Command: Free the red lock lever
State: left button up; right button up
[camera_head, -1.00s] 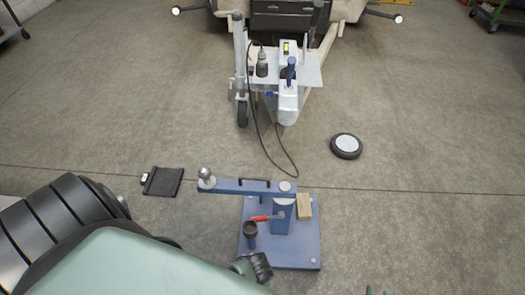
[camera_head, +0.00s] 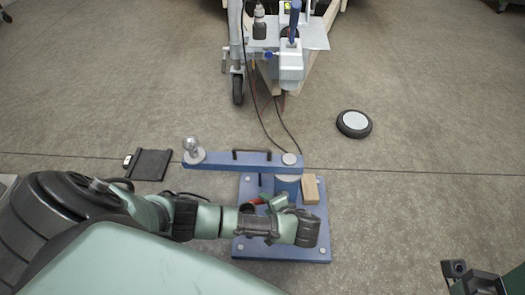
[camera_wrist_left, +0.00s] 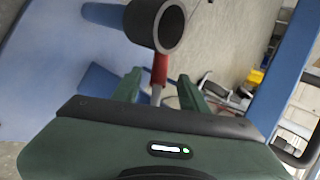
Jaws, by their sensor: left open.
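The red lock lever (camera_head: 258,201) is mostly hidden by my left gripper in the head view. It sits on the blue stand (camera_head: 245,185), low beside the post. In the left wrist view, the red grip (camera_wrist_left: 160,66) and its steel shaft point down between my two green fingers. My left gripper (camera_head: 270,203) is open, with a finger on either side of the lever; I cannot tell whether either touches it. A dark round cup (camera_wrist_left: 155,25) stands at the lever's far end in the wrist view. Part of my right arm shows at the lower right; its fingers are not clear.
The stand's blue swing arm (camera_head: 235,162) carries a ball (camera_head: 192,146) and a black handle. A wooden block (camera_head: 310,189) lies on the base.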

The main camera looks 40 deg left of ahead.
aim_at(264, 203)
pick_arm(q)
jog(key=b+x, duration=0.1)
jog(key=x, duration=0.3)
jog(key=shift+w+a+f+b, duration=0.1)
jog(key=shift+a+f+b, duration=0.15)
jog(key=shift+b, duration=0.1)
grip_shut()
jog(key=shift+d, duration=0.1)
dwell(1.0)
